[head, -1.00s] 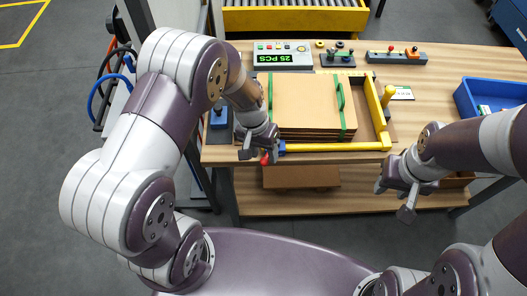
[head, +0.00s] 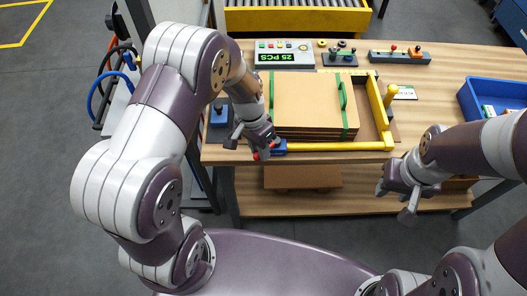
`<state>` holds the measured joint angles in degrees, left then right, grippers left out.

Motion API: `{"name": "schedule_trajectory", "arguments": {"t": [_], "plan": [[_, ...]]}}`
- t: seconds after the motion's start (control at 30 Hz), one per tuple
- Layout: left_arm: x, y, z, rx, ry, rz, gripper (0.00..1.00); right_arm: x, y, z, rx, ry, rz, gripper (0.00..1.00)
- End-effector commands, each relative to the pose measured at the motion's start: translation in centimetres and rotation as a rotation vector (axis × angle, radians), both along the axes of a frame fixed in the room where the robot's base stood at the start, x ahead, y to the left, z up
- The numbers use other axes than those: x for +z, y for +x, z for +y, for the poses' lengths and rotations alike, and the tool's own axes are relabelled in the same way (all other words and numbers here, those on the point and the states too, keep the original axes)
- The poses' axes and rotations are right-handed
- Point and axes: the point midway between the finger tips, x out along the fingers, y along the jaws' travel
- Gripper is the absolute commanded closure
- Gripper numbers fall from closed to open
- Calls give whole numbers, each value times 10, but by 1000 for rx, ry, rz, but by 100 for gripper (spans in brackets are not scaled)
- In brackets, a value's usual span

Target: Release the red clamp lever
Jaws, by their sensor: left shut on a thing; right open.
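The red clamp lever (head: 256,156) shows as a small red piece at the front left corner of the yellow stacker frame, mostly hidden by my gripper. My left gripper (head: 251,148) is shut on it, beside a blue clamp part (head: 279,147). A stack of brown blanks (head: 308,102) lies inside the yellow frame (head: 340,147), with green straps (head: 344,97) over it. My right gripper (head: 394,204) is open and empty, in front of the bench edge at the right.
A control box with a green "25 PCS" display (head: 284,55) stands behind the stack. Switch panels (head: 399,57) sit at the back. A blue bin (head: 490,90) is at the right. A lower shelf (head: 350,203) runs under the bench (head: 440,85).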

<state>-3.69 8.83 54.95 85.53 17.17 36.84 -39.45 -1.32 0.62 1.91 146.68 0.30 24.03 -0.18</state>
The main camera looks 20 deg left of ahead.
Motion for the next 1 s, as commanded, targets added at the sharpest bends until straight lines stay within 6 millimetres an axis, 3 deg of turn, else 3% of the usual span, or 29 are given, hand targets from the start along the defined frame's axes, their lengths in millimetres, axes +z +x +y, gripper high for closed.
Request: {"name": "schedule_trajectory", "arguments": {"t": [0.2,0.23,0.3,0.67,1.0], "plan": [[1,1,0,-4,1,-3,100,1,0,0,0,0,0,57],[1,1,0,-3,1,-2,69,1,0,0,0,0,0,57],[1,1,0,-3,1,-3,50,1,0,0,0,0,0,57],[9,2,2,0,1,-5,50,0,0,0,0,0,0,57],[92,10,17,-1,1,-7,50,-5,0,0,0,0,0,57]]}}
